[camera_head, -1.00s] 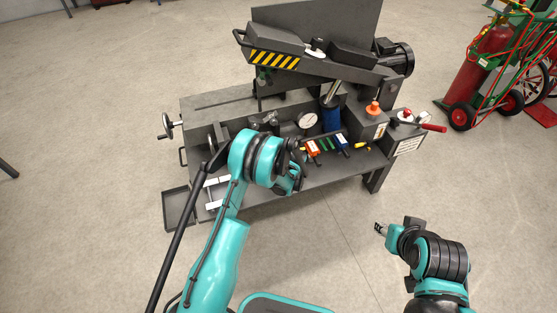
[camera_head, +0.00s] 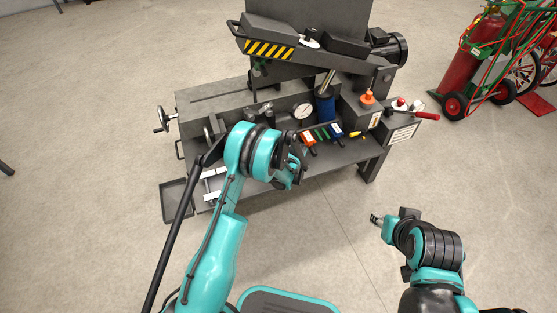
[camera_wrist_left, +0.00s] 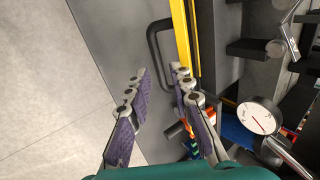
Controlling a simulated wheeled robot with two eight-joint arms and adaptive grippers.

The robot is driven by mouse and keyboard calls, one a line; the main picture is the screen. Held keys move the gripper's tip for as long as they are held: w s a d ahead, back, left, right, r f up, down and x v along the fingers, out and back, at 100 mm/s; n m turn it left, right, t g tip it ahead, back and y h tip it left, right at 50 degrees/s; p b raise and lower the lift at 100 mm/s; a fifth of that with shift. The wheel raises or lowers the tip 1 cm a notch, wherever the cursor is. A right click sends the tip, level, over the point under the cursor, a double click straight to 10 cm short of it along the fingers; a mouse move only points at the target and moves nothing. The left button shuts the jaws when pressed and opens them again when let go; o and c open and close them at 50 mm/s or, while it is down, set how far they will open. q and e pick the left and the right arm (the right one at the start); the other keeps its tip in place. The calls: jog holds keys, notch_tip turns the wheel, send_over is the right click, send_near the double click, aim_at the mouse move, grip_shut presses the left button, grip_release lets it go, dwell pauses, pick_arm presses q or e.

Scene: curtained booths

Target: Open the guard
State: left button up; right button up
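A dark grey bench machine (camera_head: 200,101) stands ahead of me, with a raised cover (camera_head: 285,42) carrying a yellow-black striped plate (camera_head: 269,50). I take this cover to be the guard. A black loop handle (camera_head: 235,29) sits at its left end. In the left wrist view, a black loop handle (camera_wrist_left: 152,45) beside a yellow edge (camera_wrist_left: 182,40) lies beyond my left gripper (camera_wrist_left: 160,76). The fingers are apart, with nothing between them. In the head view the left gripper (camera_head: 296,172) is partly hidden by its wrist. My right gripper (camera_head: 376,219) is over clear floor, its fingers too small to judge.
The bench holds a dial gauge (camera_head: 303,112), a blue cylinder (camera_head: 325,106), small coloured tools (camera_head: 322,133) and an orange button (camera_head: 368,97). A red-handled lever (camera_head: 426,116) juts out right. A red gas cylinder on a cart (camera_head: 474,55) stands far right.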

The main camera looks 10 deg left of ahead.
pick_arm(q)
jog(key=v, duration=0.8)
jog(key=shift+s, duration=0.1)
